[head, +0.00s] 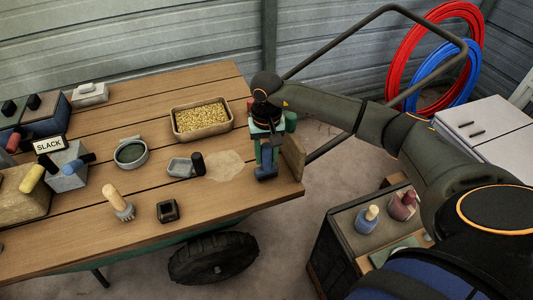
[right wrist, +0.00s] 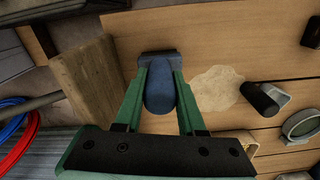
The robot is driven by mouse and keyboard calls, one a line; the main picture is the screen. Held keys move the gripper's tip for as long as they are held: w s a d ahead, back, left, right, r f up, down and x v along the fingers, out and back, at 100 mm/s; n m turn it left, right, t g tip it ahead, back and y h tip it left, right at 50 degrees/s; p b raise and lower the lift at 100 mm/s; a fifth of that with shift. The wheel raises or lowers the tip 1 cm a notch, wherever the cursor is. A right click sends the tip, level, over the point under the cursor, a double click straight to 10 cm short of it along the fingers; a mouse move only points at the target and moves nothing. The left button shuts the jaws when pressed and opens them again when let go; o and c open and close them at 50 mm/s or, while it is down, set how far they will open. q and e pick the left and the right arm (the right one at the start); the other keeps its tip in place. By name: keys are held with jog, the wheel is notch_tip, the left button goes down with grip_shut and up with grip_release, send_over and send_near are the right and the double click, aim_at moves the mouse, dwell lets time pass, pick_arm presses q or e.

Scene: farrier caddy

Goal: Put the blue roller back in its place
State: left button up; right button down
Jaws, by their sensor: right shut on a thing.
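My right gripper (head: 266,165) points down over the right end of the wooden table, its green fingers on both sides of the blue roller (head: 265,173). In the right wrist view, the right gripper (right wrist: 160,80) is shut on the blue roller (right wrist: 160,92), which has a rounded body and a darker, blockier far end. The roller is at or just above the table top; I cannot tell whether it touches. My left gripper is not in view.
A wooden block (head: 293,157) stands at the table's right edge, close beside the gripper. A pale patch (head: 225,165), a grey dish with a black cylinder (head: 197,163) and a tray of grain (head: 202,120) lie left. A dark caddy (head: 330,235) stands lower right, holding bottle-like things.

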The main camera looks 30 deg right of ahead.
jog(key=shift+f, duration=0.2)
jog(key=shift+c, duration=2.1)
grip_release()
notch_tip(320, 180, up, 12)
jog(key=shift+r, duration=0.25)
